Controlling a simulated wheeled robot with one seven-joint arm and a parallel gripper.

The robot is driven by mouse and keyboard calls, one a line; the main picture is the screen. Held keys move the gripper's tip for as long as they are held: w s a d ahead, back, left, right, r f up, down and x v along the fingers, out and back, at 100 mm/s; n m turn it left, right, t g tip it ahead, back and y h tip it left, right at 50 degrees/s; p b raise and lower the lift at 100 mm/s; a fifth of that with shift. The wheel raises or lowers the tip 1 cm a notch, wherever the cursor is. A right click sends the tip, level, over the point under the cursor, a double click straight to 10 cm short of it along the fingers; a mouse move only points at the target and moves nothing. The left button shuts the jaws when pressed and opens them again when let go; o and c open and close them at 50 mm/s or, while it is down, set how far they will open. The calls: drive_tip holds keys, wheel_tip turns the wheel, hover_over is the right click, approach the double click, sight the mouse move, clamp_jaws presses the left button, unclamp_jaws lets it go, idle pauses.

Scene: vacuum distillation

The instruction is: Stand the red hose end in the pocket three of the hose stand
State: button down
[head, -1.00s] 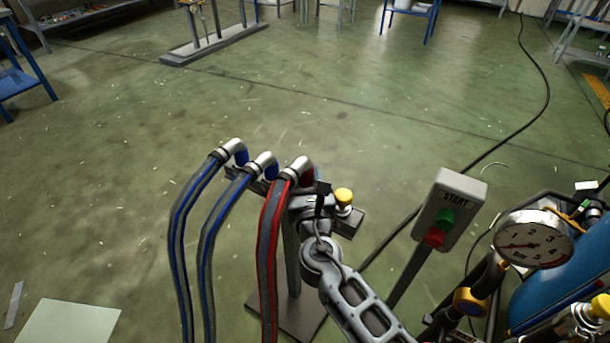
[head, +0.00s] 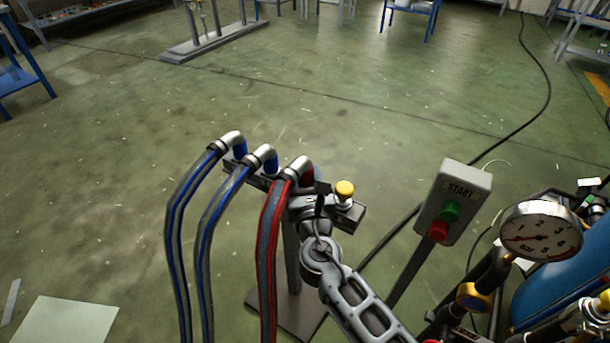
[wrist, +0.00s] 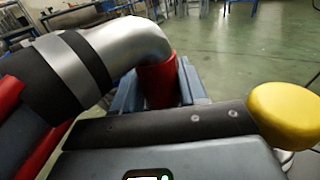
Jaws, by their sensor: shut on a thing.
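The red hose end (head: 299,164) is a silver elbow with a red tip pointing down over the hose stand (head: 291,250), right of the two blue hose ends. My gripper (head: 312,187) is at this elbow. In the wrist view the red tip (wrist: 158,84) sits between blue-grey jaws (wrist: 190,82), which are shut on it. The tip's lower end is hidden, so I cannot tell whether it is inside pocket three. The blue hose ends (head: 230,139) and (head: 262,154) stand at the left part of the bar.
A yellow knob (head: 345,188) stands close right of my gripper and also shows in the wrist view (wrist: 284,115). A START button box (head: 452,205) and a pressure gauge (head: 541,231) are further right.

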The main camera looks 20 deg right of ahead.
drive_tip(key=shift+f+b, duration=0.35)
drive_tip(key=shift+f, duration=0.05)
drive_tip(key=c, duration=0.5)
unclamp_jaws()
drive_tip(key=shift+s, duration=0.1)
drive_tip(key=v, duration=0.7)
drive_tip(key=shift+s+a+r+p, duration=0.1)
drive_tip(key=shift+s+p, duration=0.2)
